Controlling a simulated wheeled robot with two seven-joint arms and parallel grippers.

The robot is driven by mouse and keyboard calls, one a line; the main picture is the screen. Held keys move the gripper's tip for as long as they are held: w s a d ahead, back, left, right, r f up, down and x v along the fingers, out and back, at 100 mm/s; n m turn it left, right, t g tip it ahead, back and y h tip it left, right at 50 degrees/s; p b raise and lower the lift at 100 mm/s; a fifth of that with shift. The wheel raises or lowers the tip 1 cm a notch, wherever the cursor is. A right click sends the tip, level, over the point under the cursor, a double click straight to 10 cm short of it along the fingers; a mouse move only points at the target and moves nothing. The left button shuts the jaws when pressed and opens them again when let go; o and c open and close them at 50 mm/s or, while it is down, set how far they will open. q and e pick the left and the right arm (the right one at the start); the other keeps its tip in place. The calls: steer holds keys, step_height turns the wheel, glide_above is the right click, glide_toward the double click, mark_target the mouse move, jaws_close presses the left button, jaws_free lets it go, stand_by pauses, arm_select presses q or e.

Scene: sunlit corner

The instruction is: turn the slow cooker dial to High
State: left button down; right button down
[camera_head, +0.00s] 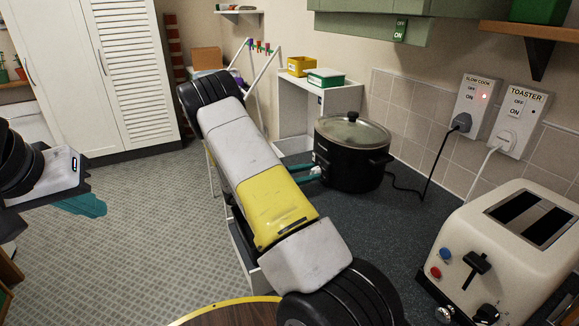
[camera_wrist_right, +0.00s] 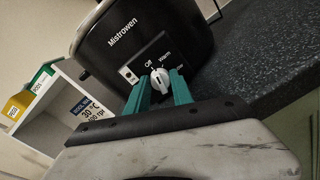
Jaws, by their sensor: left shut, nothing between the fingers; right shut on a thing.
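The black slow cooker (camera_head: 345,165) with a glass lid stands on the dark counter. Its front faces left in the head view. In the right wrist view, the cooker (camera_wrist_right: 120,45) carries a small white dial (camera_wrist_right: 160,80). "Off" and "Warm" can be read above the dial; other marks are partly hidden by a finger, and I cannot tell its exact setting. My right gripper (camera_head: 309,170) has its teal fingers on either side of the dial, shut on it; they also show in the right wrist view (camera_wrist_right: 159,88). My left gripper (camera_head: 85,206) is shut and empty, far left above the floor.
A cream toaster (camera_head: 500,250) stands on the counter at the right. The cooker's black cord (camera_head: 428,178) runs to the "SLOW COOK" wall switch (camera_head: 472,105), whose red light is lit. A white shelf unit (camera_head: 330,100) with yellow and green boxes stands behind the cooker.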

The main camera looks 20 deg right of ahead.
steer(key=m, duration=0.4)
steer(key=shift+m, duration=0.3)
steer(key=m, duration=0.3)
steer(key=shift+s+t, duration=0.1)
steer(key=shift+t, duration=0.2)
steer(key=m, duration=0.7)
steer(key=shift+f+t, duration=0.1)
steer(key=shift+t, duration=0.2)
steer(key=m, duration=0.6)
steer(key=shift+a+t+y, duration=0.1)
steer(key=shift+t+y, duration=0.2)
steer(key=m, duration=0.5)
steer(key=shift+f, duration=0.1)
steer(key=shift+m, duration=0.3)
steer(key=c, duration=1.1)
jaws_free()
